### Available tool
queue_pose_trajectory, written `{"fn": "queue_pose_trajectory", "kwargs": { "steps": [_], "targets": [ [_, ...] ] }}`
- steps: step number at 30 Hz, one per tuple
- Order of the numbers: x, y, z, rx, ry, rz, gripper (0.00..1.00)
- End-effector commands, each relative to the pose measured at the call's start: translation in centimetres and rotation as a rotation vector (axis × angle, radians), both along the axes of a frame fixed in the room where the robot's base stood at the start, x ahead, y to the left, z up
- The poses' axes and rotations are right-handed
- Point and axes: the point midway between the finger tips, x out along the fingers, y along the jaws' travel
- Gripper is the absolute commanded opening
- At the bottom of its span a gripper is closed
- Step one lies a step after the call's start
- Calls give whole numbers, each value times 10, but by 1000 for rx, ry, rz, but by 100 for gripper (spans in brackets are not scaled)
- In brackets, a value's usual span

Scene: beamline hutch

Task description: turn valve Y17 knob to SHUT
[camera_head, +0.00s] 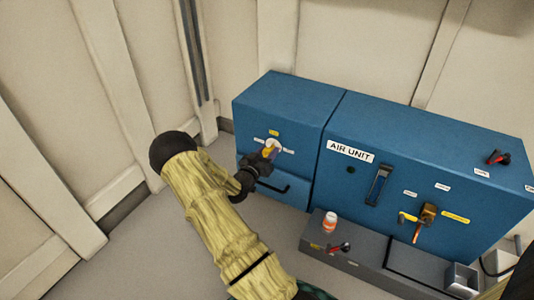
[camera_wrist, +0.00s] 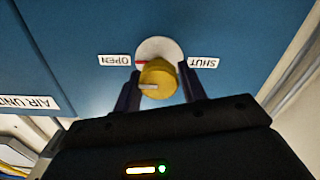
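The yellow valve knob (camera_wrist: 158,79) sits on a round pale plate on the blue cabinet front. It also shows in the head view (camera_head: 270,151), partly hidden by my gripper. In the wrist view, the OPEN label (camera_wrist: 115,60) is left of the knob and the SHUT label (camera_wrist: 203,62) is right, both upside down. A white line on the knob points left, to the OPEN side, and a red mark on the plate is also there. My gripper (camera_wrist: 160,90) has one finger on each side of the knob, apparently open, with a slight gap on the right.
A black handle (camera_head: 272,187) is below the knob. The AIR UNIT cabinet (camera_head: 350,152) to the right carries an orange-handled valve (camera_head: 426,213) and a red-handled one (camera_head: 498,157). Floor is clear at left.

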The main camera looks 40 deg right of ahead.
Motion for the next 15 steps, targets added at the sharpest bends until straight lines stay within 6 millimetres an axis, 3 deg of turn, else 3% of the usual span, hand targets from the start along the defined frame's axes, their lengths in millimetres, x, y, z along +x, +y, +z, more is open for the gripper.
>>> {"fn": "queue_pose_trajectory", "kwargs": {
  "steps": [1, 4, 15],
  "targets": [
    [0, 0, 0, 0, 0, 0, 31],
    [0, 0, 0, 0, 0, 0, 14],
    [0, 1, 1, -14, 35, 1, 14]
  ]
}}
